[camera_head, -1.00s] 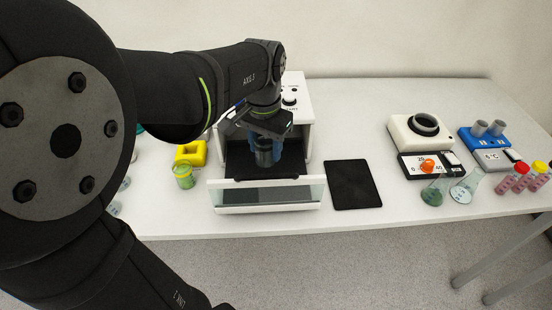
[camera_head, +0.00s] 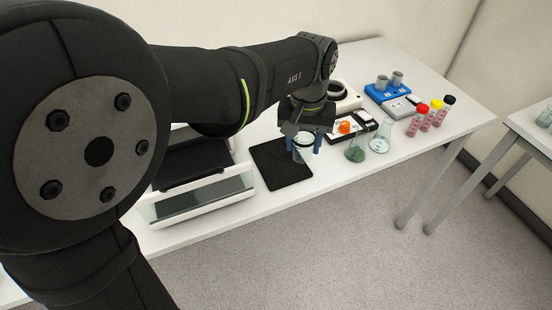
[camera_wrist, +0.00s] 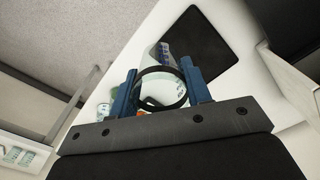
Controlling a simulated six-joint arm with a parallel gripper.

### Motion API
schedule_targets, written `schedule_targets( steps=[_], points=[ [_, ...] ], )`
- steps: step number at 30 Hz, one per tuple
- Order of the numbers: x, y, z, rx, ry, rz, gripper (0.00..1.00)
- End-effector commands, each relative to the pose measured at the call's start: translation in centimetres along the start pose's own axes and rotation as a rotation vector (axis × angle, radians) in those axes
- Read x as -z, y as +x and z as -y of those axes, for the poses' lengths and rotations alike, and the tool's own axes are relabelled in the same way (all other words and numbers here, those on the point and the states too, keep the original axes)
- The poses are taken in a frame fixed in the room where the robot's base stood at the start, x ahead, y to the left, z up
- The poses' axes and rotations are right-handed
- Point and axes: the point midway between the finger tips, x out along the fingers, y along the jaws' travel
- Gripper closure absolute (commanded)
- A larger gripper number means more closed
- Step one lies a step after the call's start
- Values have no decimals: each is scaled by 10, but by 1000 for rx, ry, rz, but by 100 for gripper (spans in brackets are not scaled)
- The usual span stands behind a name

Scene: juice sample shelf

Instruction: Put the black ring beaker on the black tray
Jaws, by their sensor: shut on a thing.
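My gripper (camera_head: 305,138) is shut on the black ring beaker (camera_head: 301,155), a clear glass with a dark band. The beaker looks upright and overlaps the right part of the black tray (camera_head: 272,160) in the head view; its height above the surface is hard to tell. In the wrist view the blue fingers of my gripper (camera_wrist: 160,72) flank the beaker (camera_wrist: 162,62), and its black ring circles the rim. The flat black tray (camera_wrist: 208,45) lies up and to the right of it there, bare where visible.
A white balance-like device with a glass front (camera_head: 205,197) stands left of the tray. Right of the beaker are an orange-knobbed device (camera_head: 345,127), a flask with green liquid (camera_head: 356,150), a clear flask (camera_head: 381,138) and capped bottles (camera_head: 424,118). The table's front edge is close.

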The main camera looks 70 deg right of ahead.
Motion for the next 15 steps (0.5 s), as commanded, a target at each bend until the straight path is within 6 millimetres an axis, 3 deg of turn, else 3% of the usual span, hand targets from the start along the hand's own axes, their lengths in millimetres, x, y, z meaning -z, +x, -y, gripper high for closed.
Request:
schedule_targets(
  steps=[3,7,15],
  points=[
    [-1,1,-20,0,2,0,82],
    [2,6,-23,1,-2,1,82],
    [36,40,21,1,-7,3,82]
  ],
)
